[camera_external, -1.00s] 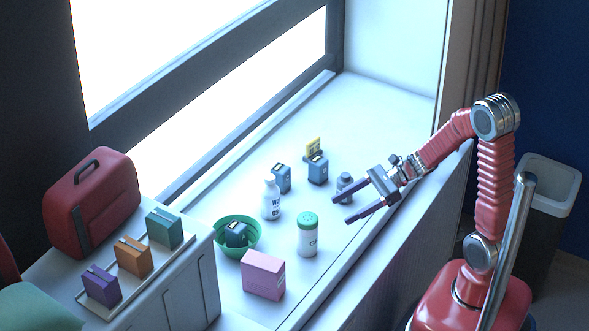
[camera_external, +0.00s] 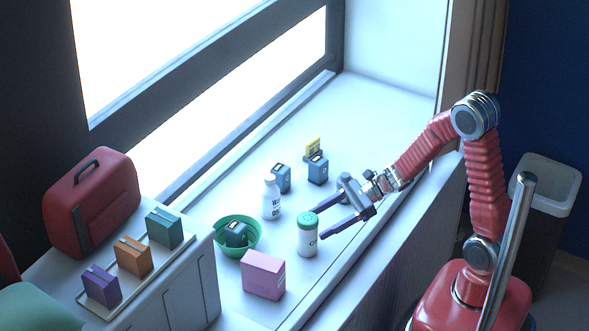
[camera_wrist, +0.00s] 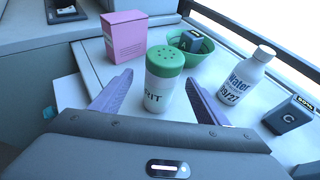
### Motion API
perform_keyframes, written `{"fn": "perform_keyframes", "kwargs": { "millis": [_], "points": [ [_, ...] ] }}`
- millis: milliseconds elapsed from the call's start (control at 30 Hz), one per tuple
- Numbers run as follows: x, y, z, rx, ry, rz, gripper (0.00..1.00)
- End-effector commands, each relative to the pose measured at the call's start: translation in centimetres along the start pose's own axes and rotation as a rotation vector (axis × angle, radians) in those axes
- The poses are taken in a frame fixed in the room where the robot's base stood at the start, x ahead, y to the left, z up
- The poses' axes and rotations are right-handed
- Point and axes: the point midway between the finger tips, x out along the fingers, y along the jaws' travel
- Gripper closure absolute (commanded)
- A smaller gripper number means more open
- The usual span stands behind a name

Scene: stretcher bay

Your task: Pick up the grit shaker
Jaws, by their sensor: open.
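The grit shaker (camera_external: 308,241) is a white cylinder with a green perforated lid, upright on the white sill. In the wrist view the grit shaker (camera_wrist: 161,85) stands between my two purple fingers, with part of its label showing. My gripper (camera_external: 317,223) is open and empty, its fingers reaching toward the shaker from the right. In the wrist view my gripper (camera_wrist: 160,92) has one finger on each side of the shaker, with gaps visible. I cannot tell exactly how far the fingertips extend past it.
A white water bottle (camera_external: 271,199), a green bowl (camera_external: 255,249) holding a dark block, and a pink box (camera_external: 263,276) stand near the shaker. Blue blocks (camera_external: 318,170) and a yellow card (camera_external: 313,146) are farther back. The sill's front edge runs close on the right.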

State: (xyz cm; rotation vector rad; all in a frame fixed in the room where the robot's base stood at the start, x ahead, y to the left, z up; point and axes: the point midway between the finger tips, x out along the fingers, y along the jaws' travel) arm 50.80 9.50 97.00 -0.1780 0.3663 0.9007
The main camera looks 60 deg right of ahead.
Motion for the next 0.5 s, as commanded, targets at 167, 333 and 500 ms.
{"fn": "perform_keyframes", "kwargs": {
  "millis": [167,333,500],
  "points": [
    [0.1,0.0,0.0,0.0,0.0,0.0,0.32],
    [1.2,-0.1,0.0,0.0,-0.001,0.002,0.32],
    [3.4,-0.3,-0.1,0.0,0.0,0.004,0.32]
  ]
}}
